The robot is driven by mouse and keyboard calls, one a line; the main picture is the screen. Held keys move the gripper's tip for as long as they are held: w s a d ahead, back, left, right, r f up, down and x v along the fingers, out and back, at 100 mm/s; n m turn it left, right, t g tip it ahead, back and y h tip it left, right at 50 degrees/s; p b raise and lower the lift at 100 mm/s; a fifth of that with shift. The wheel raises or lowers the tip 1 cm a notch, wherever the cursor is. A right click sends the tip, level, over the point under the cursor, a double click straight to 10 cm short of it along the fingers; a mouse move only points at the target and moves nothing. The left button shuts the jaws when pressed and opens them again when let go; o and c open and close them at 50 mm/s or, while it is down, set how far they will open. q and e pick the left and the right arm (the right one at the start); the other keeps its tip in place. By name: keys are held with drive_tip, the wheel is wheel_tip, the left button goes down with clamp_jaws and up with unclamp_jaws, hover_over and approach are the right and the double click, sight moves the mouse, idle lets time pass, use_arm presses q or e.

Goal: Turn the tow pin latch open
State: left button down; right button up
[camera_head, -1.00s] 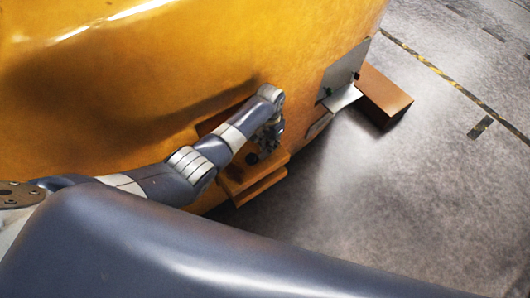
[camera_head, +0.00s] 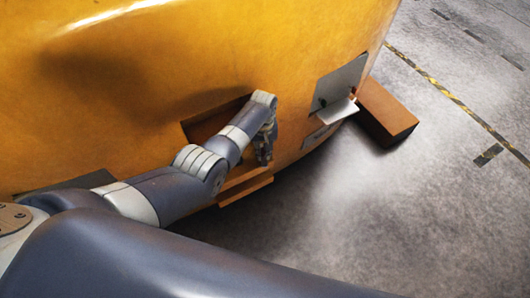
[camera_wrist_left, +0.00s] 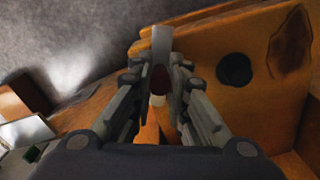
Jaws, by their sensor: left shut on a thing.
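The yellow casting (camera_head: 130,110) has a recess low on its side, with a bracket (camera_head: 246,190) projecting below. My left gripper (camera_head: 264,150) points down at this bracket. The latch is hidden behind the gripper in the head view. In the left wrist view, my left gripper (camera_wrist_left: 160,82) is closed around a dark red-brown grip, which I take to be the tow pin latch (camera_wrist_left: 159,79). A light grey bar (camera_wrist_left: 162,42) shows just beyond it. Whether the latch is turned cannot be told. My right gripper is not in view.
The bracket plate has a round dark hole (camera_wrist_left: 234,69) and a rusty patch (camera_wrist_left: 290,42). A grey panel (camera_head: 341,82) with a light shelf (camera_head: 337,111) is to the right, and a brown block (camera_head: 385,112) lies beyond.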

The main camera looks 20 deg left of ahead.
use_arm(q)
drive_tip(key=shift+d+f+n, duration=0.1)
drive_tip(key=shift+d+n, duration=0.25)
drive_tip(key=shift+n, duration=0.15)
drive_tip(key=shift+w+d+n, duration=0.1)
drive_tip(key=shift+d+n, duration=0.1)
drive_tip(key=shift+n, duration=0.8)
drive_tip(key=shift+w+d+n+b, duration=0.15)
drive_tip(key=shift+n+b, duration=0.15)
drive_tip(key=shift+n, duration=0.2)
drive_tip(key=shift+d+n, duration=0.1)
drive_tip(key=shift+n, duration=0.2)
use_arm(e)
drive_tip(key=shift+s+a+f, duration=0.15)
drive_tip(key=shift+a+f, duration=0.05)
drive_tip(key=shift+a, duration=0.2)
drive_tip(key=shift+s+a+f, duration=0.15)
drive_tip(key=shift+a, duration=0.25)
use_arm(q)
drive_tip(key=c, duration=1.5)
unclamp_jaws()
drive_tip(key=shift+w, duration=0.1)
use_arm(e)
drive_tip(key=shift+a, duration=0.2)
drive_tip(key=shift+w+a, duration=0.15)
